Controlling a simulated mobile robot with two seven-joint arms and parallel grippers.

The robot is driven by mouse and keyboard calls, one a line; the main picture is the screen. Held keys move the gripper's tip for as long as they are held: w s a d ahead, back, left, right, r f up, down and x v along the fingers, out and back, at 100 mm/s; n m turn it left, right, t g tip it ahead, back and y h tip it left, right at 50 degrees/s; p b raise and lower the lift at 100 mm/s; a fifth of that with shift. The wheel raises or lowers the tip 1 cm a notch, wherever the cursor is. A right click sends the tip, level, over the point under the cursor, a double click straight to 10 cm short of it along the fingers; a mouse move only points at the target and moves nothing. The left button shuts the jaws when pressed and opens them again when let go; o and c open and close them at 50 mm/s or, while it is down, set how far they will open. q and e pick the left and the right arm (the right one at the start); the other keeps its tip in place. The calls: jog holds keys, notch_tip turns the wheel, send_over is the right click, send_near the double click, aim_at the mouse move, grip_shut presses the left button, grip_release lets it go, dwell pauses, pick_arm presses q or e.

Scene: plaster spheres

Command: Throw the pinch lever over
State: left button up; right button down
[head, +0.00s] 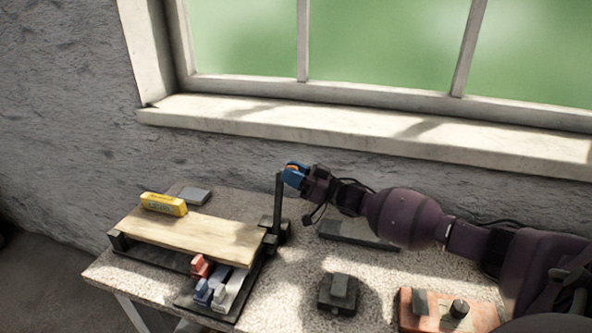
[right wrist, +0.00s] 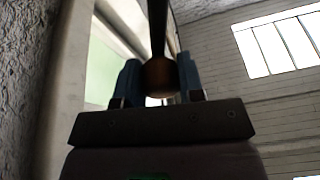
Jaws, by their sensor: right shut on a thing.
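The pinch lever (head: 278,205) is a dark, slim bar that stands about upright from a dark base at the right end of the wooden board. My right gripper (head: 292,174) is at its top, with blue fingers shut on the lever's knob. In the right wrist view the brown round knob (right wrist: 160,78) sits between the two fingers of my right gripper (right wrist: 160,86), and the dark bar runs away from it. In the head view the fingers mostly hide the knob. My left gripper is not in view.
A yellow box (head: 164,204) lies on the wooden board (head: 195,236). Red, blue and white pieces (head: 217,284) lie below its front edge. A grey block (head: 195,195), a dark switch-like block (head: 338,292) and an orange box (head: 470,316) are on the speckled table. The window sill (head: 350,133) is behind.

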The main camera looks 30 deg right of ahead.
jog(key=shift+a, duration=0.15)
jog(key=c, duration=0.7)
grip_release()
jog(key=shift+s+r, duration=0.1)
jog(key=shift+s, duration=0.05)
jog(key=shift+c, duration=0.2)
jog(key=shift+s+d+f, duration=0.25)
jog(key=shift+s+d, duration=0.05)
jog(key=shift+d, duration=0.05)
jog(key=v, duration=0.9)
jog(key=shift+s+d+f, duration=0.15)
jog(key=shift+s+d, duration=0.1)
jog(key=shift+s, duration=0.05)
